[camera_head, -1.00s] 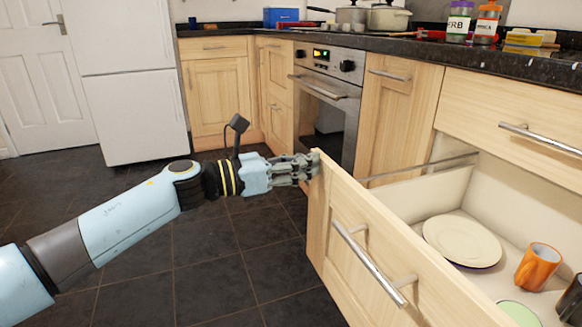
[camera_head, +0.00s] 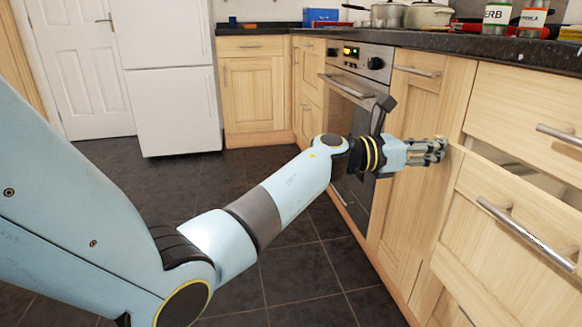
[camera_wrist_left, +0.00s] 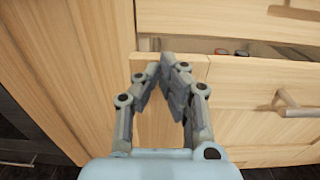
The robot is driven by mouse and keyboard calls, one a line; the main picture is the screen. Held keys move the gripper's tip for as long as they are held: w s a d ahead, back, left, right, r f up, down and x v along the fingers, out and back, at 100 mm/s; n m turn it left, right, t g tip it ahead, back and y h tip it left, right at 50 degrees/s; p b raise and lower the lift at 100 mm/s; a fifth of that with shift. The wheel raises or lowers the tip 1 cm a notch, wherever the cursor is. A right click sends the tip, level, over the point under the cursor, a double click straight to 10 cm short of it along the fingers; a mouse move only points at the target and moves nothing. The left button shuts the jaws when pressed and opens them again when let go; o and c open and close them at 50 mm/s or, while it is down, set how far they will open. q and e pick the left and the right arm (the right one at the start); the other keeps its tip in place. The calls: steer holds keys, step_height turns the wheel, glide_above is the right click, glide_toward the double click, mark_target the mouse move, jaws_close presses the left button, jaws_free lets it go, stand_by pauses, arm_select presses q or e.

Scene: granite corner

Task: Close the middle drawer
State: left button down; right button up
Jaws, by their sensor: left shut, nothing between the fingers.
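My left gripper (camera_head: 442,150) is shut and empty, at the drawer front's upper left corner. In the left wrist view its fingertips (camera_wrist_left: 168,68) overlap that corner; I cannot tell whether they touch. My right gripper is not in view.
A closed drawer (camera_head: 530,110) with a handle lies above, under the dark countertop (camera_head: 480,48). A cabinet door (camera_head: 415,190) and the oven (camera_head: 355,110) stand to the left. Dark floor tiles (camera_head: 290,285) lie clear in front.

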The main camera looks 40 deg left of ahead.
arm_select(q)
steer(key=shift+b+x, duration=0.3)
steer(key=shift+x, duration=1.4)
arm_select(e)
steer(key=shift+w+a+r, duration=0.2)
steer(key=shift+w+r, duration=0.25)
